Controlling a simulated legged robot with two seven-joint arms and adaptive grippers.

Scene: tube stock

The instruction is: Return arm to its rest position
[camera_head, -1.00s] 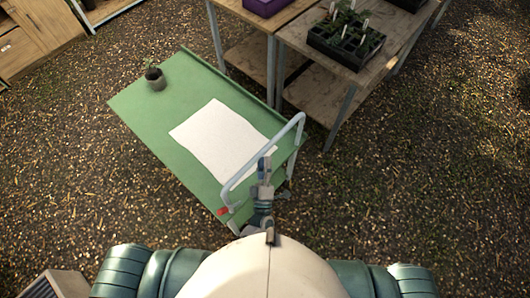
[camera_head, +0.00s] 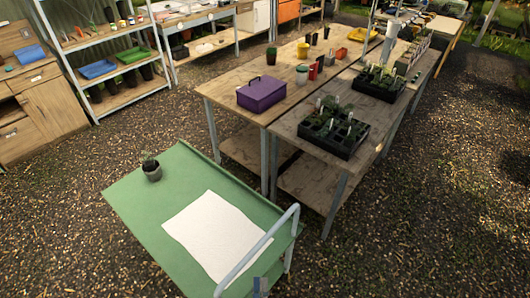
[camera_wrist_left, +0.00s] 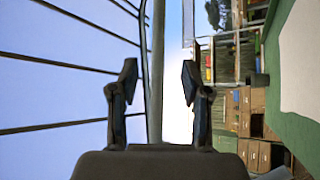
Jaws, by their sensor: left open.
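My left gripper shows in the left wrist view (camera_wrist_left: 158,88) with its two fingers apart and nothing between them. In the head view only a small tip of it (camera_head: 260,287) shows at the bottom edge, by the cart's handle. The green cart (camera_head: 135,205) stands in front of me. A white sheet (camera_head: 215,235) lies flat on its top, and a small dark pot with a seedling (camera_head: 152,170) stands near its far left corner. The cart's green top also shows at the right of the wrist view (camera_wrist_left: 285,120). My right gripper is not in view.
The cart's pale handle (camera_head: 262,245) rises at its near right side. Beyond stand wooden tables with a purple box (camera_head: 261,94) and black seedling trays (camera_head: 333,128). A shelf rack (camera_head: 112,72) and wooden cabinet (camera_head: 40,110) are at the left. Ground at the right (camera_head: 450,200) is clear.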

